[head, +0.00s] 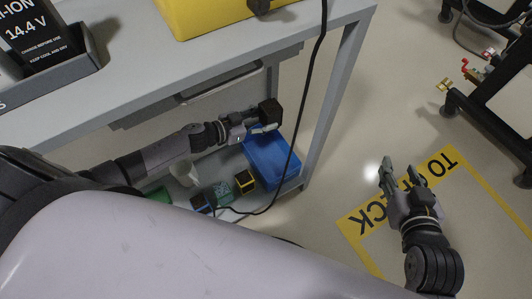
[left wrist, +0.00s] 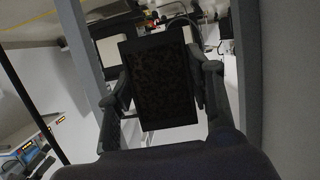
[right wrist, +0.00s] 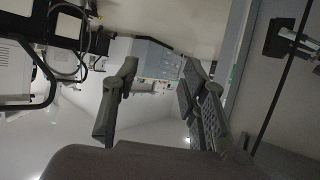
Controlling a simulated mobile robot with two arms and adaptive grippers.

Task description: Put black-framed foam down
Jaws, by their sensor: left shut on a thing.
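The black-framed foam (head: 270,111) is a dark block held in my left gripper (head: 263,128), above the blue bin (head: 272,160) under the worktop. In the left wrist view the foam (left wrist: 160,82) fills the space between the two fingers, its dark patterned face towards the camera. The fingers are shut on its sides, and nothing is seen supporting it from below. My right gripper (head: 398,172) is open and empty over the floor at the right; its spread fingers also show in the right wrist view (right wrist: 155,100).
A black cable (head: 303,100) hangs in front, near a table leg (head: 337,85). A yellow-marked floor area (head: 362,220) lies right.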

